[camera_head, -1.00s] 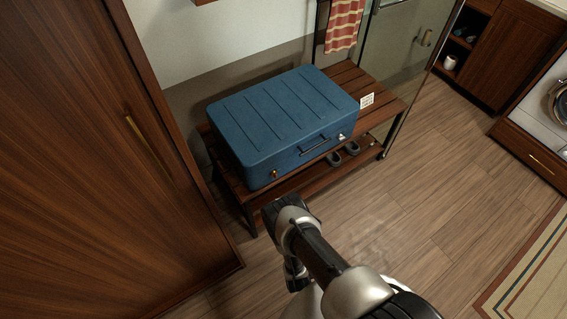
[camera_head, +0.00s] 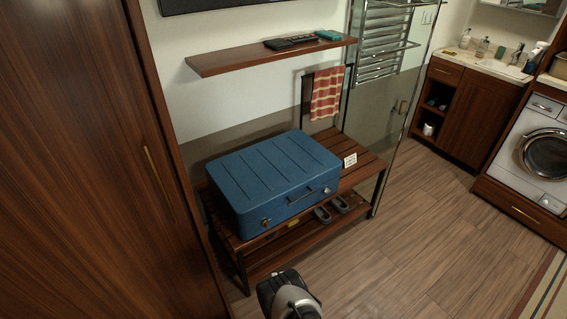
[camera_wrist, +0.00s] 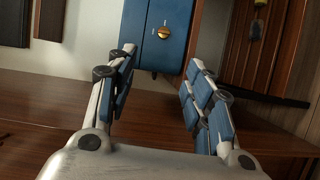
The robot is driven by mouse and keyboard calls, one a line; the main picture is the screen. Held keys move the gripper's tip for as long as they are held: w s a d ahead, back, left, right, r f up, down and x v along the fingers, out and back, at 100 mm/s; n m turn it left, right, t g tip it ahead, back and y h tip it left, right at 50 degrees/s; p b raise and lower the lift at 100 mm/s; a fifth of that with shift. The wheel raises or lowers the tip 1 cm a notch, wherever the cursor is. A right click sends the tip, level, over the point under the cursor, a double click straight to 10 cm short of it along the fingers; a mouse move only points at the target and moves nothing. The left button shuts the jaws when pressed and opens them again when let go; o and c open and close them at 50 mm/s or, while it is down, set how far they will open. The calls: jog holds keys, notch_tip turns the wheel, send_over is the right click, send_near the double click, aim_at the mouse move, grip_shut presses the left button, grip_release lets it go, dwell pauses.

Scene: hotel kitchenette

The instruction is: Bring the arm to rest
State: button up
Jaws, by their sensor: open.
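My arm shows at the bottom of the head view, in front of a slatted wooden bench. My gripper (camera_wrist: 160,95) is open in the wrist view, its two fingers spread with nothing between them. A closed blue suitcase (camera_head: 272,178) lies flat on the bench (camera_head: 362,174). Its blue side with a brass latch (camera_wrist: 165,32) shows beyond the fingertips in the wrist view, apart from the gripper. The fingertips cannot be made out in the head view.
A tall wooden cabinet (camera_head: 90,170) stands at the left. A wall shelf (camera_head: 270,56) is above the bench. Slippers (camera_head: 330,211) sit on the lower rack. A glass panel and a washing machine (camera_head: 545,150) are at the right. The wooden floor (camera_head: 420,245) between is clear.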

jog(key=w+a+r+m+g+h, duration=0.1)
jog(key=w+r+m, duration=0.2)
jog(key=w+r, duration=0.5)
jog(key=w+a+r+m+g, duration=0.2)
jog(key=w+r, duration=0.4)
jog(key=w, duration=0.3)
jog(key=d+r+m+g, duration=0.2)
jog(key=d+r+m, duration=0.1)
jog(key=r, duration=0.8)
jog(key=d+r+m+g, duration=0.1)
jog(key=d+r+m, duration=0.15)
jog(key=r, duration=0.85)
jog(key=s+d+r+m+g+h, duration=0.1)
jog(key=s+d+r+m+g, duration=0.15)
jog(key=s+r, duration=0.45)
jog(key=s+d+r+m+g, duration=0.1)
jog(key=s+d+r+m, duration=0.1)
jog(key=s+d+r, duration=0.35)
jog(key=s+d+r+m+g, duration=0.1)
jog(key=s+d+m, duration=0.1)
jog(key=s, duration=1.2)
jog(key=s+d+r+m+g+h, duration=0.1)
jog(key=s+d+r+m+g, duration=0.1)
jog(key=s, duration=1.2)
jog(key=shift+d+m, duration=0.3)
jog(key=shift+d, duration=0.05)
